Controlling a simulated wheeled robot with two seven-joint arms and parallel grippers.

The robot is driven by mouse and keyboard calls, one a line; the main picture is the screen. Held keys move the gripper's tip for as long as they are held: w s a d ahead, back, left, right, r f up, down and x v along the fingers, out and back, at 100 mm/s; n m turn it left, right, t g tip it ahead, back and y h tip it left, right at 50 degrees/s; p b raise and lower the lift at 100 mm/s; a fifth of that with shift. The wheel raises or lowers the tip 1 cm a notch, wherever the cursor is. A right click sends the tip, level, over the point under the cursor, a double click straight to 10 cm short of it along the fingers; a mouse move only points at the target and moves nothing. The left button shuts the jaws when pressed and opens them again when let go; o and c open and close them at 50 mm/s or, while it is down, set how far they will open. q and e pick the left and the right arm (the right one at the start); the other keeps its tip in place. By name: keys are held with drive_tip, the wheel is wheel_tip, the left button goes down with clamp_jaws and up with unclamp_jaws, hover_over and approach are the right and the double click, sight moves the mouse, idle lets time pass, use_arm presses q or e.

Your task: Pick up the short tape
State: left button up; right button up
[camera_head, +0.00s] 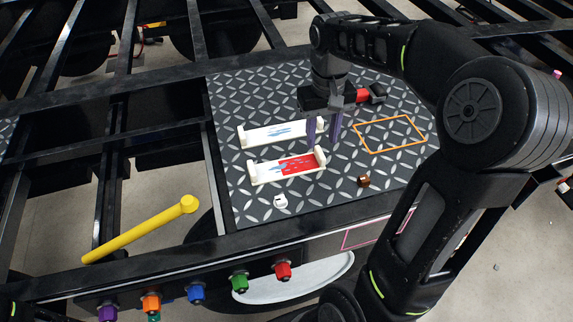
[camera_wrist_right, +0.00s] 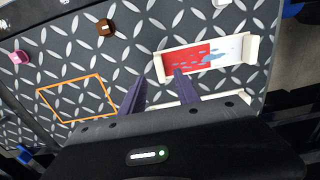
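Two pale strip-like pieces with raised ends lie on the dark tread plate. The nearer one, red and white with blue marks (camera_head: 300,165), also shows in the right wrist view (camera_wrist_right: 195,60). The farther one, white with blue marks (camera_head: 262,135), is mostly hidden behind my gripper in the wrist view. I cannot tell which is the short tape. My right gripper (camera_head: 324,130) points down at the right ends of both strips. Its purple fingers are apart with nothing between them, also in the wrist view (camera_wrist_right: 160,78). My left gripper is not in view.
An orange outlined square (camera_head: 391,134) is on the tread plate (camera_head: 350,205) at the right. A brown cap (camera_head: 363,181) and a white cap (camera_head: 281,201) stand near the front edge. A yellow bar (camera_head: 140,230) and colored knobs (camera_head: 239,281) are outside the plate.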

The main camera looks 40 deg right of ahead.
sight(320, 152)
wheel_tip(320, 152, down, 5)
drive_tip(key=shift+p, duration=0.3)
idle(0.4)
clamp_jaws()
idle(0.5)
